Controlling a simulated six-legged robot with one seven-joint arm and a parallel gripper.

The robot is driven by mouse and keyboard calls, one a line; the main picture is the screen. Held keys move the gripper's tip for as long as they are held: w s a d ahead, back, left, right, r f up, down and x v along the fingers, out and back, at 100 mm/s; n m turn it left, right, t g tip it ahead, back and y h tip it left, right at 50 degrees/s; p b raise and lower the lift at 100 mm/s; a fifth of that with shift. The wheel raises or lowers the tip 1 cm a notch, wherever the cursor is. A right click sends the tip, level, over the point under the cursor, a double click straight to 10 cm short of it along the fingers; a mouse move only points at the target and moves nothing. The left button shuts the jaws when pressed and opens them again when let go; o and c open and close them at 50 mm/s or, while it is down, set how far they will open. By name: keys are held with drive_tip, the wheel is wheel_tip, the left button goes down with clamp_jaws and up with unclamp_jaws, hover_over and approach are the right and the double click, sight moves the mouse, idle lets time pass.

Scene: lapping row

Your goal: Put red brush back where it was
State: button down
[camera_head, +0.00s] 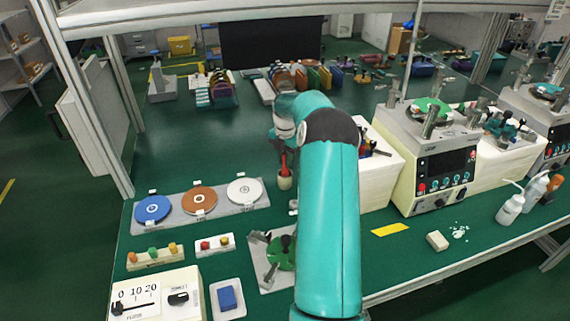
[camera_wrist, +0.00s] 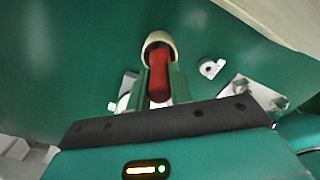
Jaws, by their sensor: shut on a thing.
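The red brush (camera_head: 284,163) is upright in the head view, just left of my teal arm. My gripper (camera_wrist: 161,88) is shut on it; in the wrist view the red handle (camera_wrist: 159,76) lies between the two fingers. At the brush's lower end is a cream, round, cup-like piece (camera_head: 285,183), which also shows in the wrist view (camera_wrist: 158,42) around the far end of the red. I cannot tell whether it stands on the green bench. In the head view my arm partly hides the gripper.
A grey tray with blue, brown and white discs (camera_head: 199,198) lies to the left. A green disc fixture (camera_head: 281,253) is nearer, partly behind my arm. White blocks (camera_head: 378,165) and a machine (camera_head: 440,160) stand to the right. Small white pieces (camera_wrist: 211,68) lie near the brush.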

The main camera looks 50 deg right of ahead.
drive_tip(key=shift+f, duration=1.05)
drive_tip(key=shift+f, duration=0.15)
drive_tip(key=c, duration=1.3)
unclamp_jaws()
drive_tip(key=shift+o, duration=0.2)
